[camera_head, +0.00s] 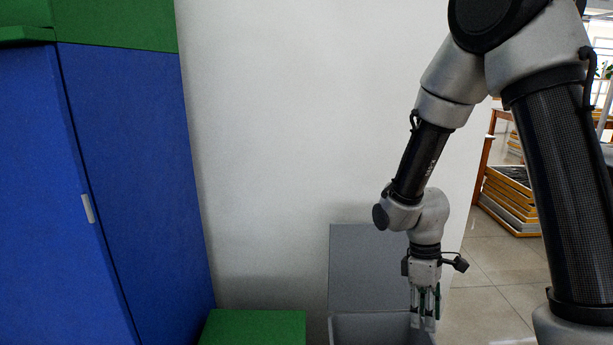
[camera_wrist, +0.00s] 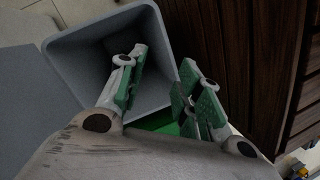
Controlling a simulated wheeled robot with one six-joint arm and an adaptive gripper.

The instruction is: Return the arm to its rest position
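My gripper (camera_head: 425,312) hangs pointing down at the end of my arm, over the right part of a grey bin in the head view. In the wrist view, my gripper (camera_wrist: 160,88) has its two green-padded fingers apart, with nothing between them. The grey bin (camera_wrist: 85,62) lies below the fingers there, and its inside looks empty where I can see it. Part of the bin is hidden by the fingers. No eyeglass frames are in view.
The grey bin (camera_head: 375,328) stands against a white wall (camera_head: 300,120) with its grey lid (camera_head: 365,265) up. A green box (camera_head: 253,328) is left of it. A blue cabinet (camera_head: 140,170) fills the left side. Stacked trays (camera_head: 512,200) stand far right, beyond open floor.

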